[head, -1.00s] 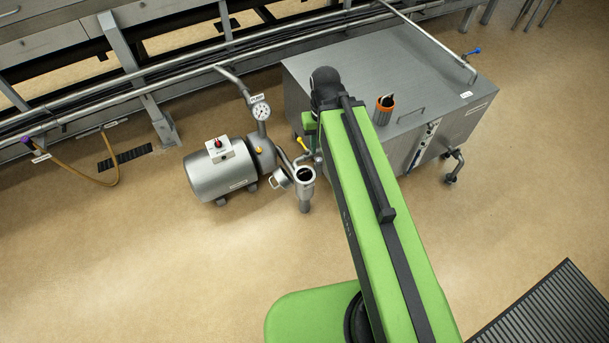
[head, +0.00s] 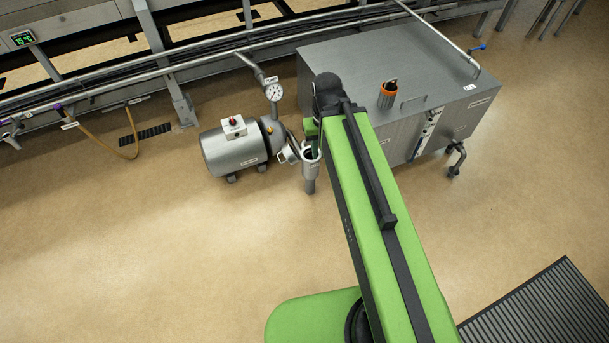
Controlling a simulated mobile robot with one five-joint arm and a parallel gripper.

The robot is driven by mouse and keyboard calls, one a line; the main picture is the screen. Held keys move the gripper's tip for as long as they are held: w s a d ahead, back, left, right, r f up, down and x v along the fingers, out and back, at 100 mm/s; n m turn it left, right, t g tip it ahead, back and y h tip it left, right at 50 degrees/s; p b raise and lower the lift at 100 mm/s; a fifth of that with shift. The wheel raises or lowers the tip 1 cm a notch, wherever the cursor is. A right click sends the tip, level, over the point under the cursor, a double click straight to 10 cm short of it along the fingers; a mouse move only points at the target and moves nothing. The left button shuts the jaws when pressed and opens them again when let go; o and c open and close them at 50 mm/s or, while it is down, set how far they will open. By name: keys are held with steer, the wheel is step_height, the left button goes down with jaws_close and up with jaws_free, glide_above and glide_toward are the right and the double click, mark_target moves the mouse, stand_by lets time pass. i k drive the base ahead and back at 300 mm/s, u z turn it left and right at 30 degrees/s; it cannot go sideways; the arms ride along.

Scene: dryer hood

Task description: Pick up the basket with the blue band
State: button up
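No basket with a blue band can be made out. A small dark basket or cup with an orange band (head: 387,95) stands upright on the steel cabinet (head: 345,62). An upright steel pot (head: 311,170) with an open top stands beside the pump, its lid swung to the left; my arm's far end partly covers its mouth, so its contents are unclear. My green arm reaches up the middle of the picture to a black joint near the pot. My gripper is hidden behind or below that joint.
A steel pump (head: 235,153) with a gauge (head: 273,92) stands left of the pot. Pipe rails and a machine frame run along the back. A hose (head: 128,135) hangs at left. A dark grate (head: 545,305) lies at lower right. The tan floor in front is clear.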

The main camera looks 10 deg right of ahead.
mark_target(311, 159)
steer(key=u, duration=0.15)
steer(key=k, duration=0.3)
steer(key=z, duration=0.25)
steer(key=i, duration=0.8)
steer(key=z, duration=4.95)
steer(key=i, duration=0.1)
steer(key=z, duration=3.4)
steer(key=k, duration=0.8)
steer(key=z, duration=1.05)
